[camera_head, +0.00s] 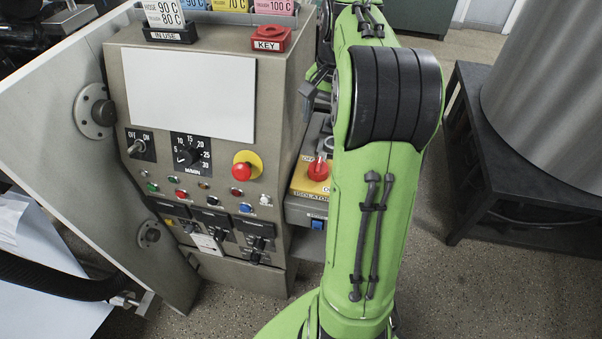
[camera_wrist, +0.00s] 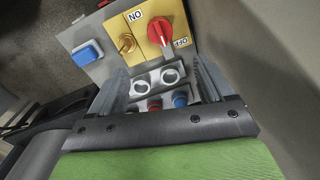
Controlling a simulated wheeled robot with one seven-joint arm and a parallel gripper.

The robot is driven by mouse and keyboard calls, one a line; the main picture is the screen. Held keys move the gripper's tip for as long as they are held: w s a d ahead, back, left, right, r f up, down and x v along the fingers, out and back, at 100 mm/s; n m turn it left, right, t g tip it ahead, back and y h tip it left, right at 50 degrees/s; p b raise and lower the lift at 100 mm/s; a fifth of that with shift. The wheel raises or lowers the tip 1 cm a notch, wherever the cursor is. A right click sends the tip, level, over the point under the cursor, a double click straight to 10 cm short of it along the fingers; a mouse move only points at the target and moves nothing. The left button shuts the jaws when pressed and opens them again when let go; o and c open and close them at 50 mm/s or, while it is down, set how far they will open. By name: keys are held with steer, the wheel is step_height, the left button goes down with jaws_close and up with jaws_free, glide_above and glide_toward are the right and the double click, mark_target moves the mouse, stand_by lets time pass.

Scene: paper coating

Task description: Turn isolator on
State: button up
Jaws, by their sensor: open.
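The isolator is a red rotary knob (camera_wrist: 160,30) on a yellow plate (camera_wrist: 140,32) with ON and OFF labels, at the top of the wrist view. In the head view the knob (camera_head: 318,168) sits on the yellow plate, labelled ISOLATOR, right of the main panel. I cannot tell clearly which label the knob points to. A brass round fitting (camera_wrist: 126,43) is beside the knob. My gripper (camera_wrist: 162,78) is open, its fingers apart from the knob and with nothing held between them. In the head view my arm hides part of the gripper.
A grey control cabinet (camera_head: 188,150) with switches, a dial and a red emergency button (camera_head: 243,170) stands to the left. A blue square button (camera_wrist: 88,53) is beside the isolator. A dark stand (camera_head: 500,195) with a large metal cylinder (camera_head: 555,95) is to the right.

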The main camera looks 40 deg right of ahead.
mark_target(319, 163)
steer(key=f+b, duration=0.2)
steer(key=f, duration=0.3)
steer(key=f+b, duration=0.2)
steer(key=f, duration=0.3)
steer(key=f+b, duration=0.1)
steer(key=f, duration=0.4)
steer(key=shift+w+a+f+b, duration=0.2)
steer(key=shift+w+b, duration=0.2)
